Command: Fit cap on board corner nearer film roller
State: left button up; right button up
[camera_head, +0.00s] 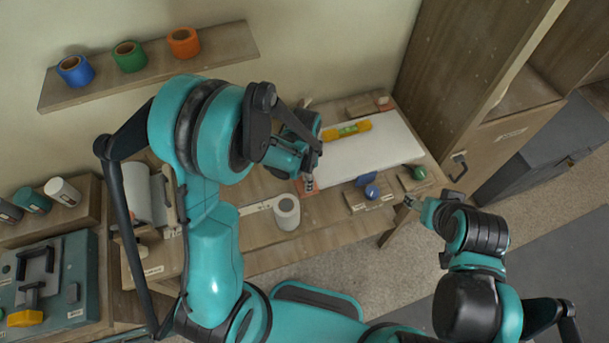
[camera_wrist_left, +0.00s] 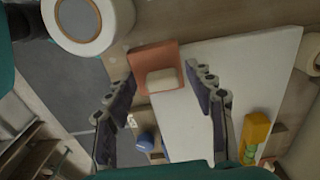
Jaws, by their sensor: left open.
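The white board (camera_head: 378,142) lies flat on the wooden bench. A salmon-coloured cap (camera_head: 309,187) with a beige block on top sits at the board's near-left corner; it also shows in the left wrist view (camera_wrist_left: 155,66). I cannot tell whether it is fully seated. My left gripper (camera_head: 313,172) is open over this corner, its fingers (camera_wrist_left: 163,88) apart on either side of the cap's near part, holding nothing. A white roll (camera_head: 139,192), possibly the film roller, stands at the bench's left end, partly behind my arm. My right gripper (camera_head: 410,203) is off the bench's front-right edge.
A yellow level (camera_head: 346,130) lies on the board. A white tape roll (camera_head: 287,212) stands close left of the cap. Blue (camera_head: 371,191) and green (camera_head: 419,172) knobs sit on wooden blocks along the front edge. A shelf (camera_head: 222,45) holds coloured rolls.

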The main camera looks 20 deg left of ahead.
pick_arm(q)
jog(key=shift+r+p, duration=0.4)
jog(key=shift+r, duration=0.05)
notch_tip(320, 180, up, 11)
jog(key=p, duration=0.2)
jog(key=s+a+r+n+t, duration=0.4)
jog(key=s+r+n+t, duration=0.3)
jog(key=s+r+n, duration=0.3)
jog(key=shift+s+a+r+n, duration=0.15)
jog(key=shift+a+r+n, duration=0.2)
jog(key=shift+n, duration=0.25)
jog(key=shift+f, duration=0.15)
